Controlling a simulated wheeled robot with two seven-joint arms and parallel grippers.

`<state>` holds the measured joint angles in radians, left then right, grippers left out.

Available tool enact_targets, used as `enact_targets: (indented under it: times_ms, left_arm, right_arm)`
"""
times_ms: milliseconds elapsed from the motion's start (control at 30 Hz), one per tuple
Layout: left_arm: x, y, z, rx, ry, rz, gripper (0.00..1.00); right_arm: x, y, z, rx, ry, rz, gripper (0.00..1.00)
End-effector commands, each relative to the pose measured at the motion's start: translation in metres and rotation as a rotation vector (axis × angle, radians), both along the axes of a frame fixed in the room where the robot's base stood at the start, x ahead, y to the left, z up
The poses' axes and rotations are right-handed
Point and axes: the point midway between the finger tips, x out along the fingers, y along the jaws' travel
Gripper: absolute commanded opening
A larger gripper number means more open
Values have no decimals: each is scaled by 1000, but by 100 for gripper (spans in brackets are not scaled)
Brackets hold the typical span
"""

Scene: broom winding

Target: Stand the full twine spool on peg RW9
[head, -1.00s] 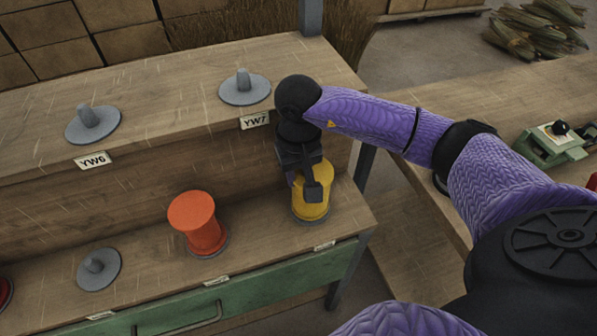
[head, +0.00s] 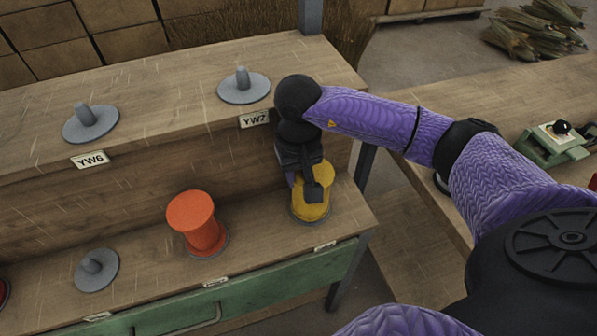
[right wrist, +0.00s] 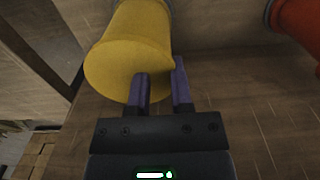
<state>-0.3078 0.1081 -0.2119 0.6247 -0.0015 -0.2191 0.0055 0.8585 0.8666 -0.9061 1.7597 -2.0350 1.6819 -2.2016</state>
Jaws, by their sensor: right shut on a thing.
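A yellow spool (head: 318,208) stands on the lower shelf near its right end. My right gripper (head: 313,188) is shut on this yellow spool and comes down on it from above. In the right wrist view the yellow spool (right wrist: 128,55) is at the fingers (right wrist: 162,88), one finger overlapping its near end. A grey base shows partly beneath the spool; any peg inside is hidden. The label below it (head: 325,246) is too small to read, so I cannot pick out RW9. My left gripper is not in view.
An orange spool (head: 197,225) stands left of the yellow one. A bare grey peg (head: 96,268) is farther left on the lower shelf. Bare pegs YW6 (head: 90,122) and YW7 (head: 243,86) are on the upper shelf. A side table (head: 440,95) stands at right.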

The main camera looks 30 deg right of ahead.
Motion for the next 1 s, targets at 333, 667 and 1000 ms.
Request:
enact_targets:
  times_ms: [333, 667, 1000]
  left_arm:
    - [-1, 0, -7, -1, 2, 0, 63]
    - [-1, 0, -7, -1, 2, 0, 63]
    - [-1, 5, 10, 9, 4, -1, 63]
  right_arm:
    - [0, 0, -8, 0, 0, 0, 0]
    - [0, 0, -8, 0, 0, 0, 41]
    - [1, 0, 17, 0, -4, 0, 41]
